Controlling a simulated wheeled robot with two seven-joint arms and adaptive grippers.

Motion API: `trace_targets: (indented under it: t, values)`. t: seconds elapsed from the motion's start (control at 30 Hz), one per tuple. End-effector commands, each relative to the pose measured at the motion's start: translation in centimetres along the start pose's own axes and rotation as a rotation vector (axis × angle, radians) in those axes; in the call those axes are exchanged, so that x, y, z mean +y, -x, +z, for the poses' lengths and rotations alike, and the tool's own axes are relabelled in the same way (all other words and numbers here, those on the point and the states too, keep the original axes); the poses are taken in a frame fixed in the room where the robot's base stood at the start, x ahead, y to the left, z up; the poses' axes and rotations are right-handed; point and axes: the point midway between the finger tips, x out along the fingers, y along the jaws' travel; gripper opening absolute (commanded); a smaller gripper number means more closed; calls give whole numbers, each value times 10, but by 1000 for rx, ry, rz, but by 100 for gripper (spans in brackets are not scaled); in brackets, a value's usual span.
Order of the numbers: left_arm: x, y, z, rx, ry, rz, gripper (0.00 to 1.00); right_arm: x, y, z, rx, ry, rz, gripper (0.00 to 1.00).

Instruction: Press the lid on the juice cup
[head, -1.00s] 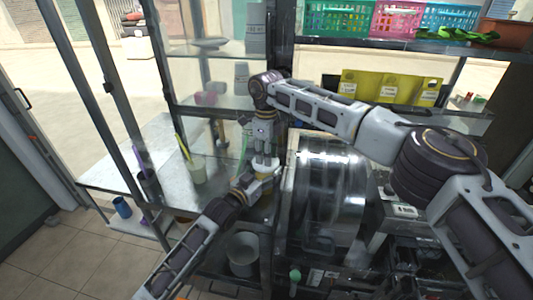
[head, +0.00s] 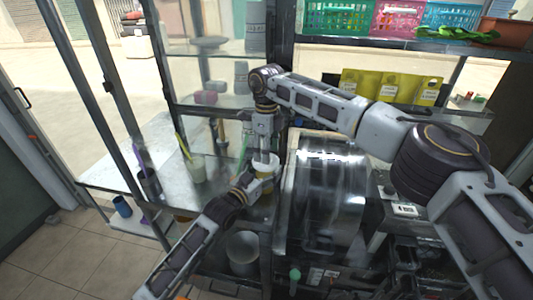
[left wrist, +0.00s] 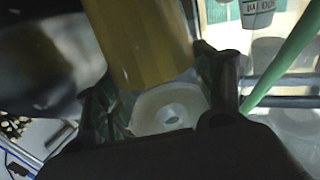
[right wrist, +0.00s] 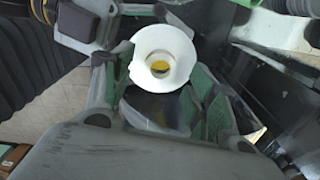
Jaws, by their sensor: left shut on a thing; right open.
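The juice cup (head: 264,172), filled with yellow juice, is held upright in my left gripper (head: 250,182). It looms as a yellow cylinder (left wrist: 140,40) in the left wrist view, with the left fingers on either side. A white lid (right wrist: 163,45) is at the cup's top; yellow shows through its round opening in the right wrist view. I cannot tell whether it sits fully down. My right gripper (head: 265,138) points down just above the cup, open, its green-padded fingers apart (right wrist: 160,100). A pale disc (left wrist: 170,108) lies between the left fingers; I cannot tell which part it is.
A shiny metal press drum (head: 325,205) stands right beside the cup. A grey bucket (head: 242,252) is below. Glass shelves (head: 215,95) stand behind.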

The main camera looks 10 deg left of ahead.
Motion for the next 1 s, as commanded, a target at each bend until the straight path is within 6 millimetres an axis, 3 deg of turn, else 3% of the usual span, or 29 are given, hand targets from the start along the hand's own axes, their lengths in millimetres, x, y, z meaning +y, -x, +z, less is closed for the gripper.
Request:
trace_targets:
  t: [0.6, 1.0]
  values:
    - [0, 0, 0, 1, 0, 0, 26, 0, 87, 1, -2, 0, -1, 58]
    - [0, 0, 0, 1, 0, 0, 26, 0, 104, 0, 0, 1, 0, 58]
